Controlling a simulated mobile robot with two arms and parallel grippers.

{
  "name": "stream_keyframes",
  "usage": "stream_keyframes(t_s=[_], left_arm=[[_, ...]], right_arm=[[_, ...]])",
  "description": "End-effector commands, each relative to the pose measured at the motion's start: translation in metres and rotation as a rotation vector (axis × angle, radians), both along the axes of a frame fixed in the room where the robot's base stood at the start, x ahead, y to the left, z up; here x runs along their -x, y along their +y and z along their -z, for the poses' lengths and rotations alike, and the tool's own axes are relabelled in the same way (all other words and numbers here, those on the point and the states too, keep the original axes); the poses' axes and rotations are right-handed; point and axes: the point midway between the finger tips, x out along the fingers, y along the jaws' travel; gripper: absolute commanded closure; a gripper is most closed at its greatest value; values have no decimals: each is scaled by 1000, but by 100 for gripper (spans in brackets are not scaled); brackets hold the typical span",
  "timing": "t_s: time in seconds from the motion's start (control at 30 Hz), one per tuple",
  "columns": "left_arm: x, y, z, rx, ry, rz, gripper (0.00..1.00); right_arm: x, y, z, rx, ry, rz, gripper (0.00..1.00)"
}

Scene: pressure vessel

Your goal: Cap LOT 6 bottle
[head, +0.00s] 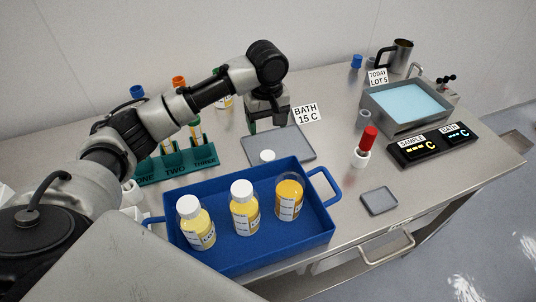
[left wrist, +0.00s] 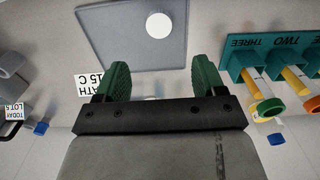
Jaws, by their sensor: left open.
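A blue carrying tray (head: 250,256) holds three bottles with yellow to orange contents. The left bottle (head: 197,226) and middle bottle (head: 244,212) have white caps. The right bottle (head: 289,200) shows no white cap; its label is too small to read. A loose white cap (head: 267,155) lies on a grey mat (head: 301,150) behind the tray; it also shows in the left wrist view (left wrist: 159,25). My left gripper (head: 267,122) is above the mat's back left part. In the left wrist view its green fingers (left wrist: 160,82) are apart and empty.
A green rack (head: 178,168) with capped tubes stands left. A "BATH 15 C" card (head: 306,113) is behind the mat. A red-topped item (head: 366,142), small grey pad (head: 379,201), display (head: 432,146) and water bath (head: 408,102) are right.

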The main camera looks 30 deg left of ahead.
Motion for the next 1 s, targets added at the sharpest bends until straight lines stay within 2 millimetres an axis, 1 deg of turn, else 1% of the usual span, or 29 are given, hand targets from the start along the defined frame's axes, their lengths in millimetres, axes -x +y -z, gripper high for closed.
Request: stream_keyframes(t_s=[0.03,0.1,0.43,0.53,0.57,0.8,0.9,1.0], left_arm=[[0,0,9,0,0,0,30],[0,0,13,0,0,0,30],[0,0,12,0,0,0,30],[0,0,15,0,1,0,30],[0,0,18,-1,2,0,30],[1,0,55,-1,4,-1,30],[1,0,65,-1,1,-1,30],[0,0,68,0,0,0,30]], right_arm=[[2,-1,9,1,3,0,27],[4,-2,13,2,7,0,27],[4,-2,12,3,7,-1,27],[4,-2,12,3,7,-1,27],[4,-2,12,3,7,-1,27],[3,-2,8,3,4,-1,27],[2,-2,7,3,3,-1,27],[1,-2,7,2,2,-1,27]])
